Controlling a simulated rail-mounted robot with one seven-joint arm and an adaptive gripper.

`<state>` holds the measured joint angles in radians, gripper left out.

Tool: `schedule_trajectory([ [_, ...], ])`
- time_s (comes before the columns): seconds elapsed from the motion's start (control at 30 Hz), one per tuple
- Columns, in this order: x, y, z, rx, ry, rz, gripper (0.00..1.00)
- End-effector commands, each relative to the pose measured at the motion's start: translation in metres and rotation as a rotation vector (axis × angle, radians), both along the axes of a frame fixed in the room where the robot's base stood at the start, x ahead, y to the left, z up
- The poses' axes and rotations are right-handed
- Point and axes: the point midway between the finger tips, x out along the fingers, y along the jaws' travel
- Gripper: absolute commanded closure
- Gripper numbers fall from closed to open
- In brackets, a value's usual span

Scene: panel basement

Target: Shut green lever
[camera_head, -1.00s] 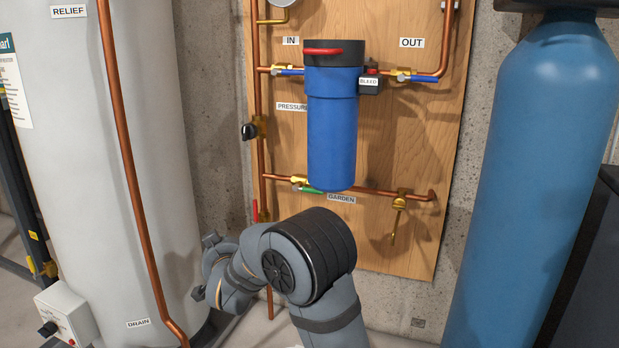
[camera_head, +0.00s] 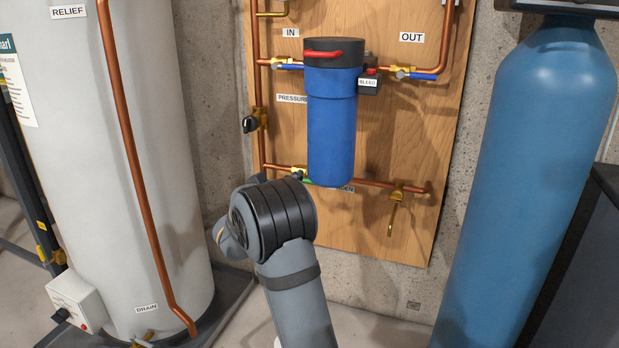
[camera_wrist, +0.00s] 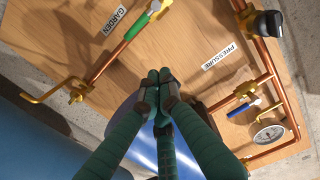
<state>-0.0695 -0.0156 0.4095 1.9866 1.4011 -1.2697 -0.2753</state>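The green lever (camera_wrist: 134,27) shows in the wrist view at the upper left, beside the GARDEN label (camera_wrist: 115,20). It lies along the copper pipe at a brass valve (camera_wrist: 156,7). In the head view only a small piece of the green lever (camera_head: 306,181) shows, below the blue filter housing and just above my arm. My gripper (camera_wrist: 160,86) has its fingertips together with nothing seen between them. In the wrist view it is apart from the lever, below and to its right. In the head view my arm hides the gripper.
The blue filter housing (camera_head: 331,125) hangs close to the garden pipe. A brass spigot (camera_head: 396,195) is at the right end of that pipe. A black-knobbed valve (camera_head: 252,123) is on the left pipe. The white tank (camera_head: 70,180) and blue tank (camera_head: 540,150) flank the wooden panel.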

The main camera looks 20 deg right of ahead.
Motion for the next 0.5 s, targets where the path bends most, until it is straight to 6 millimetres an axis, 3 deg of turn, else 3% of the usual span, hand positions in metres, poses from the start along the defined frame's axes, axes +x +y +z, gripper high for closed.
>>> schedule_trajectory([
  [0.5, 0.068, -0.069, -0.007, -0.001, -0.002, -0.001, 1.0],
])
